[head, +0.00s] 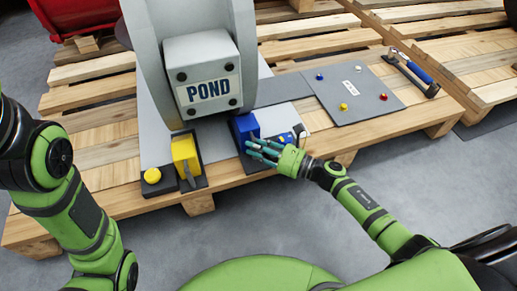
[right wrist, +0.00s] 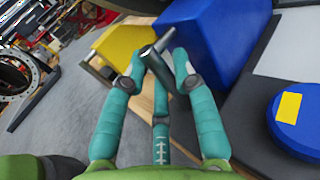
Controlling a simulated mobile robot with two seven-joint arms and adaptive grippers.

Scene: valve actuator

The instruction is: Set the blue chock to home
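The blue chock (head: 243,129) sits on the grey plate below the POND box in the head view. In the right wrist view it is the large blue block (right wrist: 208,38) at the top. A grey metal handle (right wrist: 158,62) stands out in front of it. My right gripper (head: 262,150) is beside the chock's near right side. In the right wrist view its teal fingers (right wrist: 160,78) are spread around the handle, with gaps between them. Whether any finger touches the handle is unclear. My left arm shows at the left, but its gripper is out of view.
A yellow chock (head: 185,157) with a grey handle and a yellow button (head: 152,175) are to the left. A blue disc with a yellow mark (right wrist: 300,115) is right of the fingers. A grey panel (head: 350,96) and blue-handled tool (head: 416,73) lie right on the pallet.

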